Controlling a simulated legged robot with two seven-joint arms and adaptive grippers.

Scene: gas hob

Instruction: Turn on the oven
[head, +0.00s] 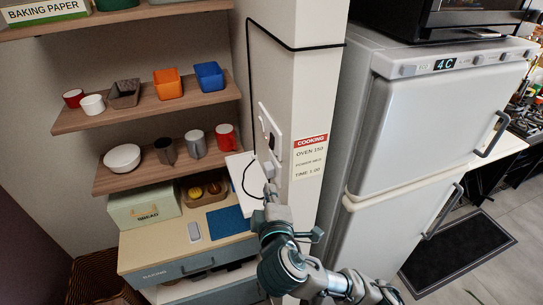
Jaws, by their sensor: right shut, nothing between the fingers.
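My right gripper (270,190) reaches up from the bottom of the head view, shut and empty. It is just below the white wall switch plate (270,133) on the side of the pillar; I cannot tell whether it touches anything. A black appliance (450,15) sits on top of the fridge and is cut off by the top edge; I cannot tell whether it is the oven. A sign (310,157) on the pillar reads "COOKING", "OVEN 150". My left gripper is not in view.
A white fridge (430,110) showing "4 C" stands to the right of the pillar (310,90). Wooden shelves with cups and bowls (122,158) are on the left. Below them a drawer cabinet (190,265) bears a bread box (140,208). A black cable (248,60) runs along the wall.

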